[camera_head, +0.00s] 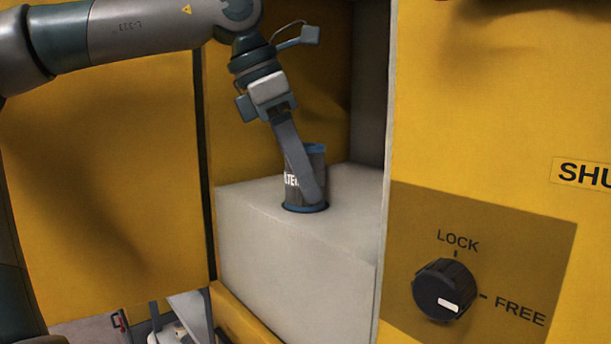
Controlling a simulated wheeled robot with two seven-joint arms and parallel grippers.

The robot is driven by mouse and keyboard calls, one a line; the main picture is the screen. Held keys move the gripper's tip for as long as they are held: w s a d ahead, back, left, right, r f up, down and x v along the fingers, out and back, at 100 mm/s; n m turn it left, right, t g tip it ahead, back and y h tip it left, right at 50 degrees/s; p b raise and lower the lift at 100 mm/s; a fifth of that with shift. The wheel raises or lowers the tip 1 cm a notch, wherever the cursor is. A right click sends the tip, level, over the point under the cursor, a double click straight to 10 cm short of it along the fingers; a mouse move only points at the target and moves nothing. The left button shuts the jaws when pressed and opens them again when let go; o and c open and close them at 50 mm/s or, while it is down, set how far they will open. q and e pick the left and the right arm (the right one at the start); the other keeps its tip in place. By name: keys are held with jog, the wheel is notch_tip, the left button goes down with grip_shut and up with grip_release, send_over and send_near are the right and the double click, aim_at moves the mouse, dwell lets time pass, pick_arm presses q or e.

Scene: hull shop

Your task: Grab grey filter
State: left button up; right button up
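The grey filter (291,192) is a dark grey cylinder with white lettering, a blue top rim and a blue ring at its base. It stands upright in the top of a pale block inside an open yellow recess. My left gripper (314,190) reaches down to it from the upper left. One long grey finger lies across the filter's front and covers part of the lettering. The other finger is hidden, so I cannot tell whether the gripper is closed on the filter. My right gripper is not in view.
The pale block (290,265) fills the lower recess. Yellow walls (95,220) stand on both sides. A black knob (432,296) at right sits between LOCK and FREE labels, its white mark pointing lower right, nearer FREE. Some free room shows above the block.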

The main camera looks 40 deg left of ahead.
pick_arm(q)
jog(key=shift+r, duration=0.1)
dwell(0.3)
jog(key=shift+r+b, duration=0.4)
jog(key=shift+b, duration=0.15)
jog(key=shift+s+r+b, duration=0.15)
jog(key=shift+s+b, duration=0.15)
jog(key=shift+s, duration=0.05)
jog(key=s+a+b, duration=0.1)
jog(key=s+b, duration=0.5)
jog(key=s, duration=1.1)
jog(key=shift+s+a, duration=0.15)
jog(key=shift+a, duration=0.1)
